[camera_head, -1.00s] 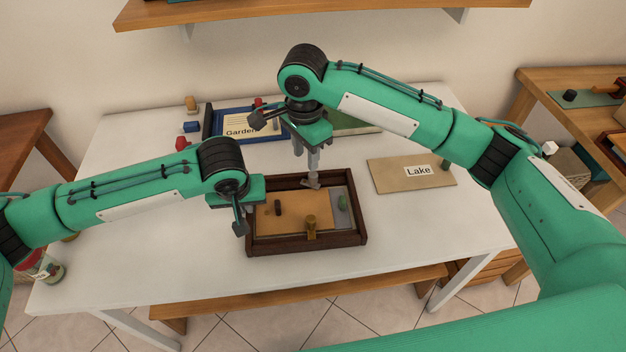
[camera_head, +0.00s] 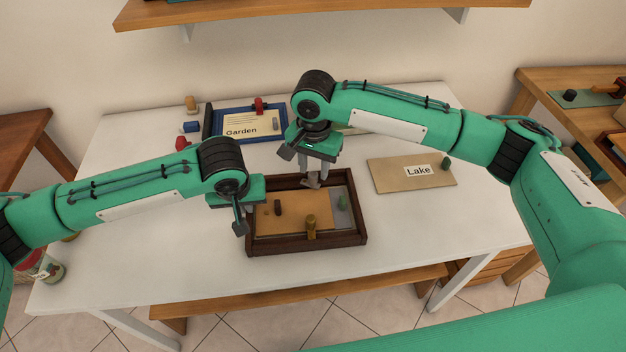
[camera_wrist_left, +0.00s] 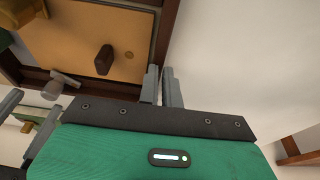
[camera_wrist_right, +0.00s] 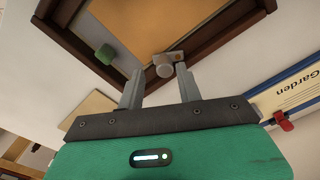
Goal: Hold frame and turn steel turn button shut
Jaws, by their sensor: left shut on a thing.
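The dark wooden frame (camera_head: 357,240) lies on the white table with a tan backing board (camera_head: 293,222) in it. My left gripper (camera_head: 240,222) is shut on the frame's left side; its fingers (camera_wrist_left: 160,72) stand close together at that rail in the left wrist view. The steel turn button (camera_head: 313,183) sits at the frame's far rail, a small plate with a round knob (camera_wrist_right: 163,70).
A brass piece (camera_head: 311,229) stands at the near rail, a brown knob (camera_head: 278,207) on the board and a green knob (camera_head: 343,203) at right. A "Lake" panel (camera_head: 390,176) lies to the right, a blue "Garden" frame (camera_head: 262,135) behind.

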